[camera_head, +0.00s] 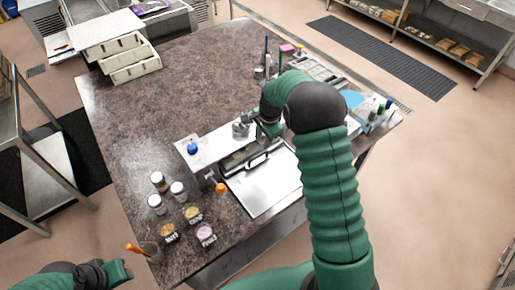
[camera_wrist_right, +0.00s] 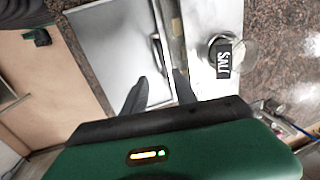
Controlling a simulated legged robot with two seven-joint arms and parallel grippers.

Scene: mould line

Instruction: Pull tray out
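The tray (camera_head: 268,188) is a flat silver-white sheet at the front edge of the table, in front of a white-topped machine (camera_head: 213,143). A dark bar-like handle (camera_head: 258,160) runs along its machine side. The tray also shows in the right wrist view (camera_wrist_right: 105,50), with the handle (camera_wrist_right: 158,55) at its right edge. My right gripper (camera_wrist_right: 160,93) is open, its two dark fingers apart on either side of the handle's near end; contact is unclear. In the head view my right arm mostly hides it. My left gripper (camera_head: 122,271) is at the lower left, away from the tray.
A salt jar (camera_wrist_right: 222,57) stands on the machine's white top. Several small jars (camera_head: 178,190) and labelled containers (camera_head: 205,234) stand left of the tray. A cup with an orange-handled tool (camera_head: 148,249) is near the front-left edge.

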